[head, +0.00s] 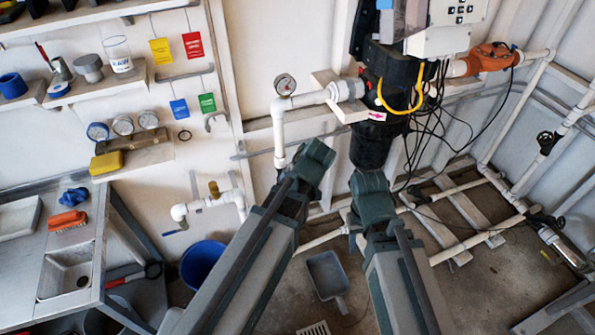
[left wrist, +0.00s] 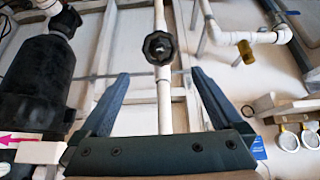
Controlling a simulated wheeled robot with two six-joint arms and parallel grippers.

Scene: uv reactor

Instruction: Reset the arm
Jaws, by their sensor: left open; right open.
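My two arms rise from the bottom of the head view, with dark green joints at their upper ends. My left gripper shows in the left wrist view (left wrist: 159,74), its two dark fingers spread wide with nothing held between them. A white vertical pipe (left wrist: 160,18) and a dark round knob (left wrist: 158,47) show beyond the gap. In the head view the left fingers are hidden by the arm. My right gripper (head: 352,230) is only partly seen beside the right arm, open, with no object visible in it.
The black reactor housing (head: 371,146) hangs on the wall ahead, with a gauge (head: 285,84) on its left pipe. A sink bench (head: 97,265), blue bucket (head: 203,262) and grey dustpan (head: 326,275) are to the left and below. Pipes (head: 470,243) run low on the right.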

